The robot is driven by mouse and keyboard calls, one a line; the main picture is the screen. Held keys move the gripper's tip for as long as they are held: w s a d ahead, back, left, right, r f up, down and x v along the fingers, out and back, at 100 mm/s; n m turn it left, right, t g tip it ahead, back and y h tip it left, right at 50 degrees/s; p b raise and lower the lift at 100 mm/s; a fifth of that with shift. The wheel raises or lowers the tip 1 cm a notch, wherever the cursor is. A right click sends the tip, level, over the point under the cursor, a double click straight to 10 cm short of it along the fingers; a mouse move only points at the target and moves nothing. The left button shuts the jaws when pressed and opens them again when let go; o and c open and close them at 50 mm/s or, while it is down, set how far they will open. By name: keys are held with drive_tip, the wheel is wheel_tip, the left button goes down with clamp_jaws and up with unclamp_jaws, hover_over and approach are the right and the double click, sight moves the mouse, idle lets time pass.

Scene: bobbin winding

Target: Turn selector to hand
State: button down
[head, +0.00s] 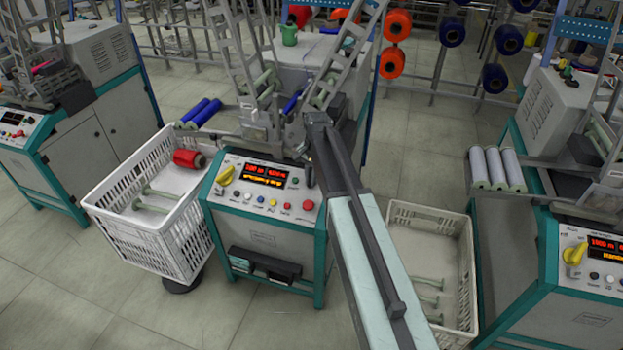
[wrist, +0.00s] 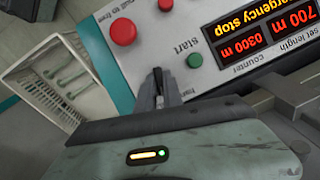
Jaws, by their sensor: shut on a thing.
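The yellow selector knob (head: 226,175) is at the upper left of the machine's sloped control panel (head: 262,202). Its pointed shape shows, but its labels are too small to read. The knob is not in the wrist view. My gripper (wrist: 158,88) is at the panel's upper right edge as the head view has it, apart from the knob and across the display from it. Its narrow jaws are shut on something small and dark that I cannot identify. In the head view my arm comes up from the lower right and hides part of the machine.
The display (wrist: 245,30) reads "emergency stop". A red button (wrist: 122,32) and a green button (wrist: 195,60) are near my gripper. White crates (head: 150,225) and (head: 425,215) flank the machine. Another machine (head: 575,260) stands at the right.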

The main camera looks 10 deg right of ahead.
sight(305, 188)
drive_tip(key=n, duration=0.2)
drive_tip(key=n+g+h, duration=0.1)
drive_tip(key=n, duration=0.1)
drive_tip(key=shift+w+a, duration=0.1)
drive_tip(key=shift+a, duration=0.1)
drive_tip(key=n+h, duration=0.2)
drive_tip(key=n, duration=0.2)
drive_tip(key=shift+a, duration=0.1)
drive_tip(key=shift+n, duration=0.3)
drive_tip(key=c, duration=1.5)
unclamp_jaws()
drive_tip(key=p+v, duration=0.7)
drive_tip(key=v, duration=0.1)
drive_tip(key=shift+w, duration=0.1)
